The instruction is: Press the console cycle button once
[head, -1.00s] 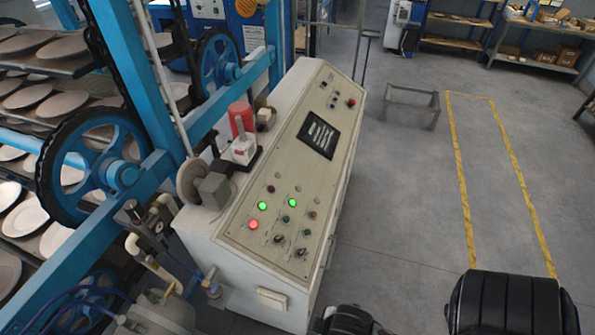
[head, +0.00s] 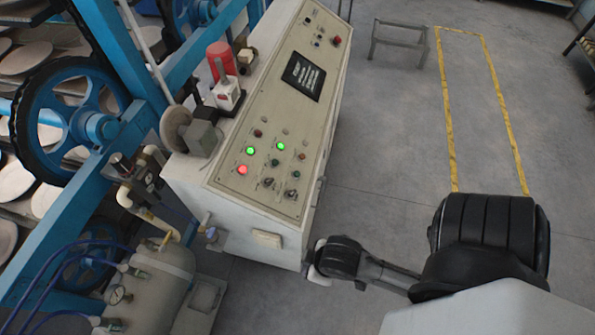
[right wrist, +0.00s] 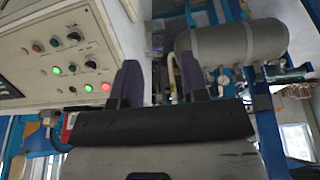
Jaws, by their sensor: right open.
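The console (head: 262,125) is a cream cabinet with a sloped panel, centre-left in the head view. Its near end carries small buttons and knobs, two lit green lights (head: 250,150) and one lit red light (head: 242,170). I cannot tell which one is the cycle button. The panel also shows at upper left in the right wrist view (right wrist: 25,48), tilted, with lit lights beside my right gripper. My right gripper (right wrist: 157,78) is open, with two dark fingers apart and nothing seen between them. In the head view it cannot be made out. My left gripper is not in view.
Left of the console stand a blue frame with a large wheel (head: 65,115) and racks of plates. A grey tank (head: 155,290) with hoses is at lower left. A low metal frame (head: 398,42) stands behind. The floor right of the console is clear, with yellow lines.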

